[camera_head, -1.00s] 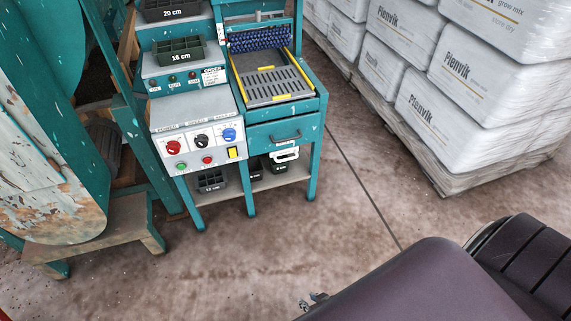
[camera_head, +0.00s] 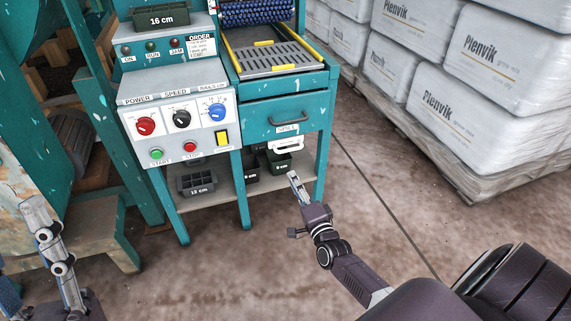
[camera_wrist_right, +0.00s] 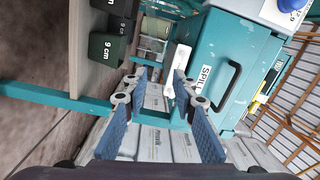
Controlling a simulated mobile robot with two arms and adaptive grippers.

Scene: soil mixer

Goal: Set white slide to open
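The white slide (camera_head: 286,143) with its white handle sits just under the teal drawer marked SPILL (camera_head: 286,119) on the front of the machine. In the right wrist view the white slide (camera_wrist_right: 182,57) is beside the drawer, partly hidden by a finger. My right gripper (camera_head: 294,183) is below and in front of the slide, apart from it in the head view. In the right wrist view its fingers (camera_wrist_right: 160,78) are spread and hold nothing. My left gripper (camera_head: 36,212) is at the left edge, seen edge-on, far from the slide.
The control panel (camera_head: 181,123) with knobs and buttons is left of the drawer. Dark bins, such as the 12 cm bin (camera_head: 197,181), stand on the lower shelf. Wrapped Plenvik bags (camera_head: 440,105) are stacked at right. The floor in front is clear.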

